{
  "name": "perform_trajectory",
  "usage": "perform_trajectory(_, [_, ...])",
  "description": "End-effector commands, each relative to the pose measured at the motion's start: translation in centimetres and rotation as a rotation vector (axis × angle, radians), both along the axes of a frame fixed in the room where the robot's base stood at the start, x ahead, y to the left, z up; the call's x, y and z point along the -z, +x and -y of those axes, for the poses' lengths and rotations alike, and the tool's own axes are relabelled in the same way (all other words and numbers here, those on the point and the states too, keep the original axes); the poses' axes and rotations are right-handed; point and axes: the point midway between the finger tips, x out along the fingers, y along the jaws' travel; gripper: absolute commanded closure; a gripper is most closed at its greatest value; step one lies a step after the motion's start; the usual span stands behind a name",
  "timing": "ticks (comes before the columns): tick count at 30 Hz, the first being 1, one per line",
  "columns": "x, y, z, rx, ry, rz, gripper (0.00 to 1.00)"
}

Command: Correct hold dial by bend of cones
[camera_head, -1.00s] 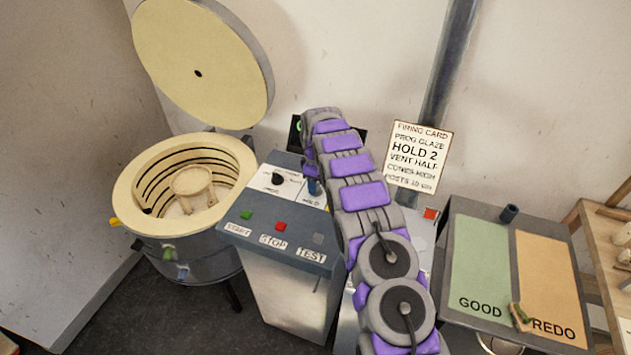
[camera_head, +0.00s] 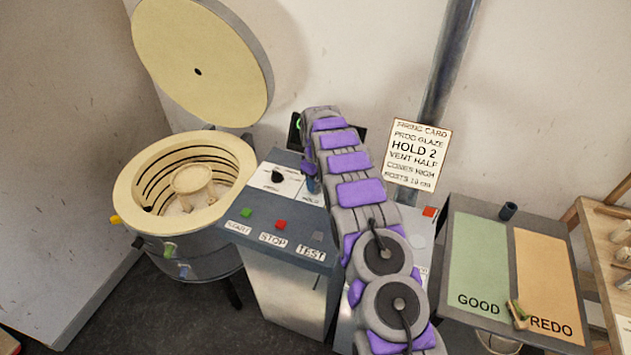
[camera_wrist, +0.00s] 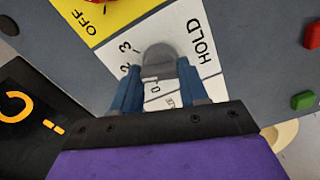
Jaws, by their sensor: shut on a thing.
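The hold dial (camera_wrist: 160,58) is a grey knob on a white plate marked HOLD in the wrist view. The digits 2, 3 and 0 show around it; its pointer setting is hard to tell. My gripper (camera_wrist: 158,80) has its two blue fingers on either side of the knob, shut on it. In the head view my gripper (camera_head: 312,184) is at the HOLD label on the control box (camera_head: 262,222), and my arm hides most of the dial.
The open kiln (camera_head: 125,190) stands left, its lid (camera_head: 200,70) raised. Another black dial (camera_head: 278,177) and START, STOP and TEST buttons are near my gripper. The firing card (camera_head: 418,155) reads HOLD 2, CONES HIGH. A sorting board (camera_head: 447,235) stands right.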

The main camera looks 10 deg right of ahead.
Motion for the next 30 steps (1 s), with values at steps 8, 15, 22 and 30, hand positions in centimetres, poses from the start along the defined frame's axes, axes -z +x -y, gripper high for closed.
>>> perform_trajectory(8, [-0.3, 0.2, 0.0, -0.001, 0.000, 0.008, 0.33])
perform_trajectory(15, [-0.2, 0.0, 0.0, -0.001, 0.000, 0.005, 0.31])
perform_trajectory(22, [-2.1, 0.1, 0.0, -0.001, -0.001, 0.006, 0.31])
perform_trajectory(30, [-8.0, 0.1, 0.0, -0.001, -0.001, 0.007, 0.31])
